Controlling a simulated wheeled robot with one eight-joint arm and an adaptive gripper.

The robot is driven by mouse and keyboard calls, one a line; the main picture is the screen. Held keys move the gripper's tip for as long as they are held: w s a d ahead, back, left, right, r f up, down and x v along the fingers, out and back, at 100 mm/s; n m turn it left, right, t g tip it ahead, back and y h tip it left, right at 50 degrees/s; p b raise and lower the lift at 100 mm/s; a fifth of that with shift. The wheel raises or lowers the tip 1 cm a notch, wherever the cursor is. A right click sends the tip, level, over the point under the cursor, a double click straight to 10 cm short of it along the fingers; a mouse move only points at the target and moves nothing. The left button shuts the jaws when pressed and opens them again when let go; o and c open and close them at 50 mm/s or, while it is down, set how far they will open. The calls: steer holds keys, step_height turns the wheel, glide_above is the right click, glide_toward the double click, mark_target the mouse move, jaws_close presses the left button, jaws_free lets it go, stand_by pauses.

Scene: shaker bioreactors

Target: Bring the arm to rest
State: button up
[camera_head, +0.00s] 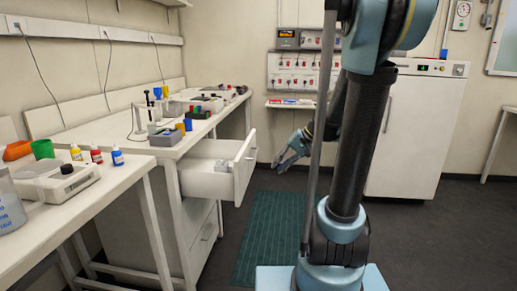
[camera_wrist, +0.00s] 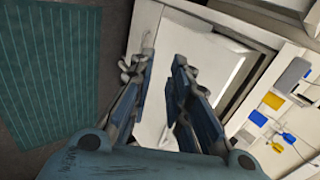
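My gripper (camera_head: 288,157) shows in the head view at the end of my arm, in front of the open drawer (camera_head: 210,182) and apart from it. In the wrist view my gripper (camera_wrist: 162,82) has its two fingers spread with a gap between them. Nothing is held in the gap. The white drawer and cabinet surfaces show behind the fingers. My upper arm stands upright across the right middle of the head view and hides part of the wall behind it.
The drawer stands pulled out from the bench (camera_head: 180,142) at the left. Bottles and small devices stand on the benches. A green mat (camera_head: 268,235) lies on the floor. A white cabinet (camera_head: 415,135) stands at the back right. The floor right of the mat is clear.

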steer(key=s+d+f+h, duration=0.2)
steer(key=s+d, duration=0.1)
steer(key=s, duration=0.3)
steer(key=s+d+f+n+h, duration=0.1)
steer(key=s+d+f+h, duration=0.2)
steer(key=s, duration=0.4)
steer(key=s+d+f+h, duration=0.2)
steer(key=s+d+f, duration=0.1)
steer(key=s, duration=0.4)
steer(key=shift+d+n+t+h, duration=0.3)
steer(key=shift+d+h, duration=0.1)
steer(key=shift+d, duration=0.4)
steer(key=shift+w+f, duration=0.2)
steer(key=shift+w, duration=0.15)
